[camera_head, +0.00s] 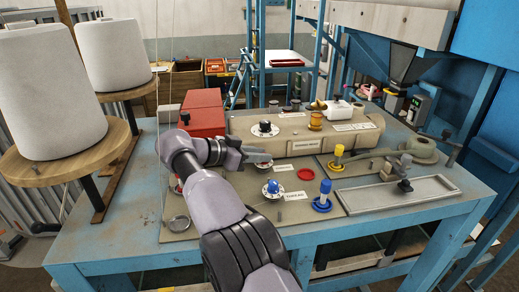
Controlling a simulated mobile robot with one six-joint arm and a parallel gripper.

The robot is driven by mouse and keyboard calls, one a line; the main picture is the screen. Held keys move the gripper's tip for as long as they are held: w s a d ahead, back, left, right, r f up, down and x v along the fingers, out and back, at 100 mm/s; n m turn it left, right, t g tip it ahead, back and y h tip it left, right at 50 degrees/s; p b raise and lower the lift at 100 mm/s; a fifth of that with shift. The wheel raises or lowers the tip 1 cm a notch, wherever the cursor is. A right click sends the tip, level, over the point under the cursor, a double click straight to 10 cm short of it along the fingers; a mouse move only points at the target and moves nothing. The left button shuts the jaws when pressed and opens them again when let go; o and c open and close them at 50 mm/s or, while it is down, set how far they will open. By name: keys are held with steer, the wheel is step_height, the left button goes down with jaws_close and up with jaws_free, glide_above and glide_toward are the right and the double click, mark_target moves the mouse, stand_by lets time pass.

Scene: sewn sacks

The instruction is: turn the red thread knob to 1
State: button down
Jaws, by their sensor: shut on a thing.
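My gripper (262,155) reaches in from the left over the tan control panel (240,182). Its fingers are shut at a white dial (264,165) in the middle of the panel, on what appears to be the red thread knob. The fingers cover most of that knob, so its pointer and the dial's numbers cannot be read. A small label plate sits right of this dial. A blue knob (272,187) on a white dial, with a label plate beside it, stands nearer on the panel.
A black knob (265,127) sits on the beige machine behind. A red box (203,112) is behind my wrist. Large white thread cones (50,90) stand at left.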

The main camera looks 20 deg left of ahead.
steer(key=shift+f, duration=0.15)
steer(key=c, duration=1.2)
jaws_free()
steer(key=shift+c, duration=0.2)
steer(key=shift+r, duration=0.35)
step_height(320, 180, up, 3)
steer(key=shift+r+p, duration=0.15)
steer(key=shift+p, duration=0.3)
steer(key=s+b, duration=0.1)
steer(key=b, duration=0.1)
steer(key=s+d+f+b, duration=0.1)
steer(key=b, duration=0.2)
steer(key=shift+s+d, duration=0.15)
steer(key=shift+s, duration=0.05)
steer(key=s+d+r+b, duration=0.2)
steer(key=s+d+b, duration=0.2)
steer(key=s, duration=0.8)
steer(key=shift+d, duration=1)
